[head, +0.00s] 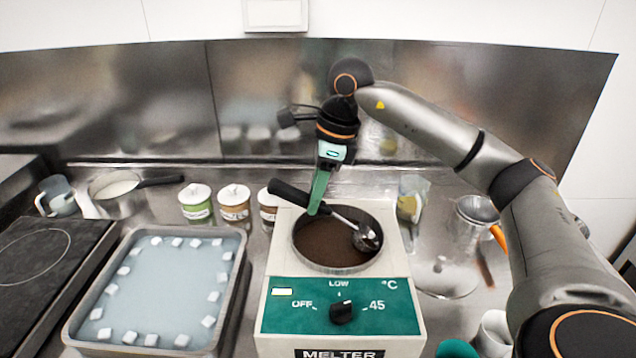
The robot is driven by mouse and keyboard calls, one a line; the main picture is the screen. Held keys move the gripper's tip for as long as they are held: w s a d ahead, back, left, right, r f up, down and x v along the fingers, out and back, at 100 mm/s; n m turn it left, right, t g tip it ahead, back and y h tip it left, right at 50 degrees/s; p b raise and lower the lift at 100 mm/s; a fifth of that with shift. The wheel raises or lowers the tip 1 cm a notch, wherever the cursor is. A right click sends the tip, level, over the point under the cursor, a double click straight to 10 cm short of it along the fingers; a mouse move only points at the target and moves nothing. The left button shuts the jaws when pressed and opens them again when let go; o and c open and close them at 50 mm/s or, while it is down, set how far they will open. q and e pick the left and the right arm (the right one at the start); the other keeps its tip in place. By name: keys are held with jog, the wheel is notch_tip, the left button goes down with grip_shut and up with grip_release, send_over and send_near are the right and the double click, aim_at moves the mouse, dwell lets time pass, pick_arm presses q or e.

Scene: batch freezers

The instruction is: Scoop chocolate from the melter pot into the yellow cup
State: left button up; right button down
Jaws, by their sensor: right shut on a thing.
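The melter pot (308,254) is a round well in the white melter (262,268) and holds dark brown chocolate (330,240). A scoop (293,196) with a black handle and a shiny metal bowl lies slanted across the pot, its bowl over the chocolate at the right. My right gripper (317,207) comes down from above, its green fingers shut on the scoop's handle near the metal shaft. Whether the bowl holds chocolate cannot be told. A clear container with yellow in it (411,196) stands behind the melter at right; I cannot tell if it is the yellow cup. My left gripper is out of view.
A tray (78,318) of pale liquid with several white cubes stands left of the melter. Several lidded jars (196,205) and a saucepan (118,200) line the back. A sieve (474,213) and a white cup (494,335) are at right.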

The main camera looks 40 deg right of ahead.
aim_at(283, 185)
jog(key=shift+w+a+f+g+h+p, duration=0.5)
jog(key=shift+f+g+h+p, duration=0.15)
jog(key=shift+p, duration=0.75)
jog(key=shift+a+r+p, duration=0.15)
jog(key=shift+r+p, duration=0.25)
jog(key=shift+r, duration=0.9)
jog(key=shift+w+a+r, duration=0.15)
jog(key=shift+r, duration=0.55)
jog(key=shift+w+a+r, duration=0.1)
jog(key=shift+w+r, duration=0.05)
jog(key=shift+r, duration=0.5)
jog(key=shift+w+a+r, duration=0.1)
jog(key=shift+w+a, duration=0.05)
jog(key=shift+a, duration=0.1)
jog(key=shift+w+a+g+h, duration=0.65)
jog(key=shift+a+h, duration=0.1)
jog(key=shift+h, duration=0.2)
jog(key=shift+w+a+f+g+h, duration=0.2)
jog(key=shift+w+a+g+h, duration=0.2)
jog(key=shift+g+h, duration=0.15)
